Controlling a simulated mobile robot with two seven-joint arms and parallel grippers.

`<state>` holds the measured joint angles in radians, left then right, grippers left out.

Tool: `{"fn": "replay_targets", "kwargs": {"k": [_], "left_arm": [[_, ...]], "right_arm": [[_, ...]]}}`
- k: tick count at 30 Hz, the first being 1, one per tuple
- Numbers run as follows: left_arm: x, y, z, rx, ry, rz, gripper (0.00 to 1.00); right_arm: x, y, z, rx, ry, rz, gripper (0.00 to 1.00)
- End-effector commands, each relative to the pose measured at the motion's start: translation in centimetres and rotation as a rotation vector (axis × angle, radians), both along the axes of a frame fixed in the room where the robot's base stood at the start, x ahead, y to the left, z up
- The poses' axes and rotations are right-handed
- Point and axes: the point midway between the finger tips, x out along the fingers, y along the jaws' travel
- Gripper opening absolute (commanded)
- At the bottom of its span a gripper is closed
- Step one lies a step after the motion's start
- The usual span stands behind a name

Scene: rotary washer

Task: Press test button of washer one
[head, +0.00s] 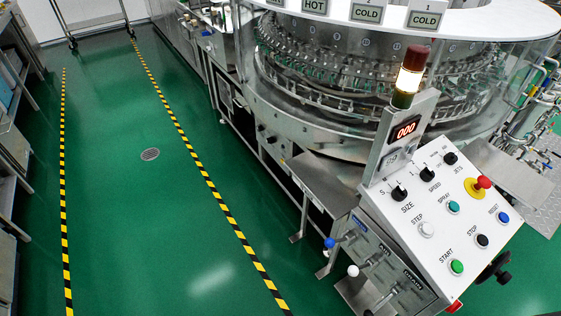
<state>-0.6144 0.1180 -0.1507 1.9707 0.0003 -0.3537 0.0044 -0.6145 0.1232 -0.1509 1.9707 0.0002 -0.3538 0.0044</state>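A slanted white control panel (415,215) stands at the lower right, in front of the round washer (345,75). It carries a green START button (457,267), a black STOP button (482,240), a white STEP button (426,229), a teal SPRAY button (453,207) and a blue RESET button (503,217). A red mushroom button (482,183) sits on a yellow base. Black knobs (399,193) are along the upper edge. I cannot read a label saying test on any button. Neither gripper is in view.
A red digital display (405,129) reads 000 beside the panel, under a lit signal lamp (410,77). Valve handles (352,270) stick out left of the panel. The green floor (150,220) between the striped lines is clear. Metal tables stand at the left edge.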

Motion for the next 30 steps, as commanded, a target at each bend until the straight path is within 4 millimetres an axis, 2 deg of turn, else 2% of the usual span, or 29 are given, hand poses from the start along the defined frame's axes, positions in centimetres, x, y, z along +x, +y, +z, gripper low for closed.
{"fn": "replay_targets", "kwargs": {"k": [10, 18, 30], "left_arm": [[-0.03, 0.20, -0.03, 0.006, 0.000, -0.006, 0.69], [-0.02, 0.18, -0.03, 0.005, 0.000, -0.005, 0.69], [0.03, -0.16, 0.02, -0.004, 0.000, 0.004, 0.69]], "right_arm": [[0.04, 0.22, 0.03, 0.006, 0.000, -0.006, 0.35], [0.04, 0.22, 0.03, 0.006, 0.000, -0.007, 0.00], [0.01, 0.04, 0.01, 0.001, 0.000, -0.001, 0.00]]}}
